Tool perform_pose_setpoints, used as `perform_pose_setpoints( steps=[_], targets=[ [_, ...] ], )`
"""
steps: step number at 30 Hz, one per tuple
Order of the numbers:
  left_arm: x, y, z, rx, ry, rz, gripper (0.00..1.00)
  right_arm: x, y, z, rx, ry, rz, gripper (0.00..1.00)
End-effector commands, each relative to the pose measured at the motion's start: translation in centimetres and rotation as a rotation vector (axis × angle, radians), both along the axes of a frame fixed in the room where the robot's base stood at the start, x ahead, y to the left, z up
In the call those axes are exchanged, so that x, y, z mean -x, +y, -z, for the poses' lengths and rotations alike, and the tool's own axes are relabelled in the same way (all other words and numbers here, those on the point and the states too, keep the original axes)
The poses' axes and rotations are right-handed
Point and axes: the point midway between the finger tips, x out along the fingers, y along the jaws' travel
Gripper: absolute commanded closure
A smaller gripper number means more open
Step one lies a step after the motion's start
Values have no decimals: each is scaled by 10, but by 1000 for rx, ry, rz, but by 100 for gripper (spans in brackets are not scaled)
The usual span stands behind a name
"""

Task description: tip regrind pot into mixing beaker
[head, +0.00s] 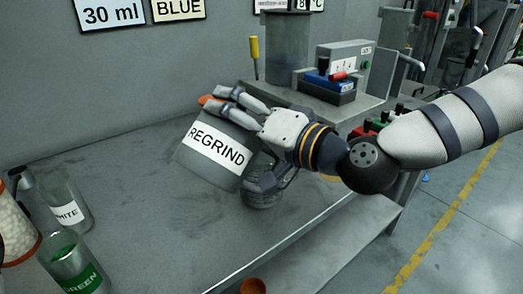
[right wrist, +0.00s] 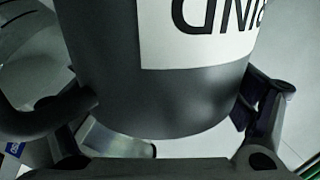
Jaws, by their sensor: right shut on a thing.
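The grey regrind pot (head: 190,153), with its white REGRIND label, is held above the grey bench and leans to one side. My right gripper (head: 232,143) is shut on the pot, its fingers around the body. In the right wrist view, the pot (right wrist: 155,100) fills the middle, its label upside down and a dark handle at left. A clear glass vessel (head: 263,196), possibly the mixing beaker, stands on the bench beneath the gripper, partly hidden by it and the pot. I cannot see any material pouring. My left gripper is not in view.
A WHITE-labelled bottle (head: 66,212), a GREEN-labelled bottle (head: 72,265) and a container of white pellets (head: 14,230) stand at left. A machine with a control box (head: 343,60) stands behind. An orange cup (head: 252,286) is near the front edge. The middle-left bench is clear.

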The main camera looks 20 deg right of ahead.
Motion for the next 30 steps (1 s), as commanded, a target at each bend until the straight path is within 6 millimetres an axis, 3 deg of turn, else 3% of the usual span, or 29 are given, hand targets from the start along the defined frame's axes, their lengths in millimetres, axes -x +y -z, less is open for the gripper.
perform_pose_setpoints(
  steps=[30],
  targets=[
    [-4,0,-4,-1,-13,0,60,-2,-3,-6,-73,40,0,67]
  ],
)
